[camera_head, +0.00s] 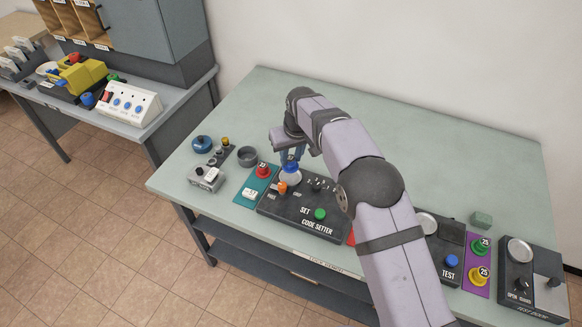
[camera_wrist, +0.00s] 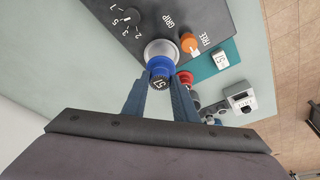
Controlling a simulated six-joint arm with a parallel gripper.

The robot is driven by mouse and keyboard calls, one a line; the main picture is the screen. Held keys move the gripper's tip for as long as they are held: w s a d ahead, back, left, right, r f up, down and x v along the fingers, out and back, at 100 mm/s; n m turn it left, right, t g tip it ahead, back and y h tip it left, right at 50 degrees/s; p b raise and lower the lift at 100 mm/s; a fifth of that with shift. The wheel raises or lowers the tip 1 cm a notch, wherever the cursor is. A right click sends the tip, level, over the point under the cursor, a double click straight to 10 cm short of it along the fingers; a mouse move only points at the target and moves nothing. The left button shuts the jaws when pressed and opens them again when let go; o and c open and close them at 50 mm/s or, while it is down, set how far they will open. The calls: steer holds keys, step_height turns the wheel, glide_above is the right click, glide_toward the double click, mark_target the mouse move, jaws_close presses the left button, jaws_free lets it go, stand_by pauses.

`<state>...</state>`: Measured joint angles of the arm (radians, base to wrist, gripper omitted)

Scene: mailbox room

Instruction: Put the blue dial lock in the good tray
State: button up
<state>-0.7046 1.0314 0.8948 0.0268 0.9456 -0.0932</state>
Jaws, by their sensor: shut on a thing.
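The blue dial lock (camera_head: 291,167) is at the round silver seat of the dark code setter (camera_head: 305,227). It also shows in the wrist view (camera_wrist: 160,68), with a dark numbered top. My gripper (camera_head: 290,157) is shut on it from above, with one finger on each side in the wrist view (camera_wrist: 160,88). Whether the lock is fully down in the seat, I cannot tell. No tray readably marked good shows. A teal tray (camera_head: 244,199) holds a red lock (camera_head: 263,170); a purple tray (camera_head: 478,287) holds green and yellow locks.
The orange grip/free knob (camera_wrist: 189,42) is close beside the seat. The green SET button (camera_head: 320,214) is on the code setter. A test unit (camera_head: 450,262) and a test door (camera_head: 528,288) stand to the right. My arm hides part of a red area. The table's back is clear.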

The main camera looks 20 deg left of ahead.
mark_target(293, 159)
step_height(293, 159, up, 5)
steer(key=shift+f+b, duration=0.2)
steer(key=shift+b, duration=0.2)
steer(key=shift+w+d+r, duration=0.2)
steer(key=shift+w, duration=0.05)
steer(key=w+d+r+m+p, duration=0.2)
steer(key=w+d+r, duration=0.1)
steer(key=d, duration=0.5)
steer(key=w+d+r+m+p, duration=0.1)
steer(key=w+d+r+p, duration=0.2)
steer(key=d, duration=0.5)
steer(key=s+d+f+m, duration=0.1)
steer(key=s+d+f, duration=0.2)
steer(key=d+f, duration=0.2)
steer(key=s+d+f+m+h+p, duration=0.1)
steer(key=s+d+f+m, duration=0.1)
steer(key=f, duration=0.5)
steer(key=s+d, duration=0.1)
steer(key=d, duration=0.1)
steer(key=shift+s+d+f+t+p, duration=0.15)
steer(key=shift+d+f+t+p, duration=0.15)
steer(key=shift+d+t, duration=0.1)
steer(key=shift+f, duration=0.15)
